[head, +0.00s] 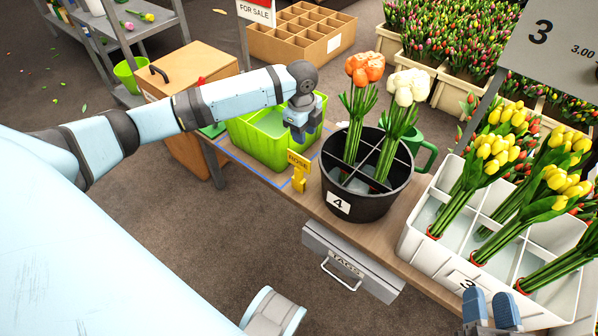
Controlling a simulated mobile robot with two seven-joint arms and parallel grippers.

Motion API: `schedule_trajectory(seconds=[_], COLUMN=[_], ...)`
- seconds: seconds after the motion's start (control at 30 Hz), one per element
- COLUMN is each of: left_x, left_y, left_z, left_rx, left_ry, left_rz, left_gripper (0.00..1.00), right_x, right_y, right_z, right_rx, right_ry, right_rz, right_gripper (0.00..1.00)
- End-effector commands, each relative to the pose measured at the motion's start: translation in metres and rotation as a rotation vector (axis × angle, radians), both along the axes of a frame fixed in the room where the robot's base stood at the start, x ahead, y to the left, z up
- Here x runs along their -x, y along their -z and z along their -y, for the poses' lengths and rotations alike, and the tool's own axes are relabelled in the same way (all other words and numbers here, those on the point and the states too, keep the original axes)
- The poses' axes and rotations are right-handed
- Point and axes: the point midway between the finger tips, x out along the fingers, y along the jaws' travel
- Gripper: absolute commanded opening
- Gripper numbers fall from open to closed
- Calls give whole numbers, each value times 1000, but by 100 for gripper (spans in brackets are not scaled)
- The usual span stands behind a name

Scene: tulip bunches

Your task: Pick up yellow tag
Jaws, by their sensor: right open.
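The yellow tag (299,162), with dark lettering that seems to read ROSE, stands upright on the wooden table (262,170) between the green bin and the black bucket. My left gripper (298,136) points down over the green bin's right side, above and behind the tag and apart from it. Its fingers are small and close together in view, so I cannot tell if they are open. My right gripper (490,308) is at the bottom right, in front of the white crate. Its two blue fingertips are apart with nothing between them.
The green bin (262,148) and the black bucket (368,208) with orange and white tulips flank the tag. The white crate (425,250) of yellow tulips stands at right. A grey drawer (350,262) marked TAGS hangs below the table edge. Blue lines mark the tabletop.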

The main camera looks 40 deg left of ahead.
Motion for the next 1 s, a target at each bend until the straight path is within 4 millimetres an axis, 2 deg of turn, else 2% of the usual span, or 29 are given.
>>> schedule_trajectory(seconds=[0.03,0.1,0.27,0.53,0.6,0.77,1.0], left_x=[-3,-4,-4,-3,-4,-3,2], left_y=[2,-1,6,59,70,85,121], left_z=[-10,-16,-19,-19,-19,-19,-21], left_rx=[-17,-28,-34,-34,-33,-33,-33], left_ry=[11,26,33,32,32,31,31], left_rz=[-13,-30,-42,-41,-41,-40,-40], left_gripper=[36,36,36,36,36,36,36], right_x=[1,1,1,6,5,4,1], right_y=[7,5,-2,-27,-19,-10,22], right_z=[-1,-1,-4,-12,-13,-14,-16], right_rx=[-8,-15,-37,-121,-109,-96,-55], right_ry=[-3,-6,-15,-47,-52,-58,-84], right_rz=[12,21,53,176,148,117,29], right_gripper=[43,43,43,43,43,43,43])
